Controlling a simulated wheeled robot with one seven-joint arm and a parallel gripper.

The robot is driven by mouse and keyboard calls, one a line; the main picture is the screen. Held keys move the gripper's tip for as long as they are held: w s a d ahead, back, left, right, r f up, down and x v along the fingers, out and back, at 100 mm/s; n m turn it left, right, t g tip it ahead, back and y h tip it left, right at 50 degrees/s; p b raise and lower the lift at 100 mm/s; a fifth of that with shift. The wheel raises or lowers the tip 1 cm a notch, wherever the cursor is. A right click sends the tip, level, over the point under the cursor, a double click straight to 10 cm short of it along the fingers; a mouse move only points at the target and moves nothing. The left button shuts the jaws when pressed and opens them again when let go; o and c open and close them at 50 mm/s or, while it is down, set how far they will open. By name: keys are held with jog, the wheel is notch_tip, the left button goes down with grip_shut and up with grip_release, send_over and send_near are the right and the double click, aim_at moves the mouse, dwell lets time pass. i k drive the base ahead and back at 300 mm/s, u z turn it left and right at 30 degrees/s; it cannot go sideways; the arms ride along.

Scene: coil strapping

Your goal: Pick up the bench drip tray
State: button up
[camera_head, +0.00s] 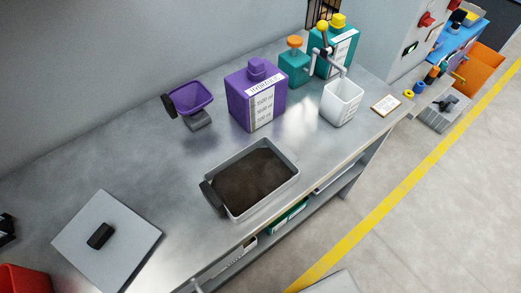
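The bench drip tray (268,199) is a shallow grey rectangular tray near the front edge of the metal bench, in the middle of the head view. Its inside is dark brown, and I cannot tell whether that is liquid or residue. A black handle (213,197) is on its left short end. The tray appears to rest flat on the bench, with nothing gripping it. My gripper is not in view.
A grey lid-like plate (105,262) lies left. The bench around the tray is clear.

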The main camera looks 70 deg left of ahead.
aim_at(239, 187)
jog(key=k, duration=1.1)
jog(key=u, duration=1.55)
